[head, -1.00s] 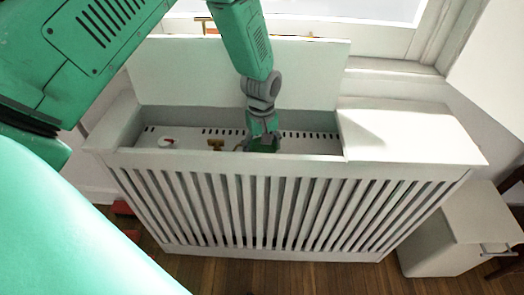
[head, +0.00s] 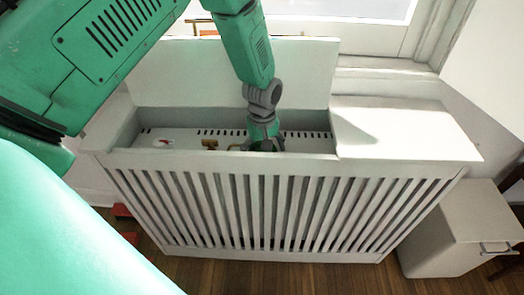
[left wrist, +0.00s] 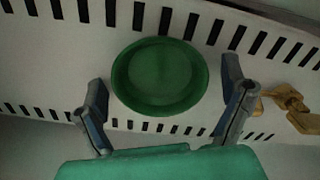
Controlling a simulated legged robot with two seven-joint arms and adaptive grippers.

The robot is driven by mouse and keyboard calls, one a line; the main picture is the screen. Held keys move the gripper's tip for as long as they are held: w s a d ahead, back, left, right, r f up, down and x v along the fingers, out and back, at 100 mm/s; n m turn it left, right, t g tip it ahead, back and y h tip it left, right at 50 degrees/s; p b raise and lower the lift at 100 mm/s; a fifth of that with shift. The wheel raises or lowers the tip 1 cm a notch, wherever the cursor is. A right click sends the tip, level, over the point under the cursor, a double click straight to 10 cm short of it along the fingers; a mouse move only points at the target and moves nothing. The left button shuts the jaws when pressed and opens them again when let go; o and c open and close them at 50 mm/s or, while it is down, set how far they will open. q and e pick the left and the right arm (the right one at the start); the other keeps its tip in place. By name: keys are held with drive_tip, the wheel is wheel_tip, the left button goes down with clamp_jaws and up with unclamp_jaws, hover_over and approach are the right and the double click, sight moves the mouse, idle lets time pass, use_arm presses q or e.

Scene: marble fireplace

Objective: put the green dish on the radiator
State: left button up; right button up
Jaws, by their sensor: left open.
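The green dish (left wrist: 160,76) shows in the left wrist view, round and face-on, over the white slotted top of the radiator (left wrist: 40,60). It appears to lie flat there. My left gripper (left wrist: 163,85) is open, with one finger on either side of the dish and visible gaps to its rim. In the head view my left gripper (head: 263,143) reaches down into the open radiator cover, over the radiator's slotted top (head: 185,143). The dish cannot be made out in the head view, where the gripper and the cover's front edge hide that spot. My right gripper is out of view.
The white slatted cover (head: 250,165) surrounds the radiator, its lid (head: 290,65) raised at the back. A flat top (head: 400,130) lies to the right. A white bin (head: 460,230) stands right on the wooden floor.

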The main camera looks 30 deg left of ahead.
use_arm(q)
drive_tip(key=r, duration=0.2)
drive_tip(key=r+p, duration=0.1)
drive_tip(key=r, duration=0.1)
drive_tip(key=a+r+p, duration=0.1)
drive_tip(key=r, duration=0.1)
drive_tip(key=shift+r, duration=0.3)
drive_tip(key=shift+d+r+p, duration=0.1)
drive_tip(key=shift+r+p, duration=0.55)
drive_tip(key=shift+r, duration=2.1)
drive_tip(key=shift+d, duration=0.15)
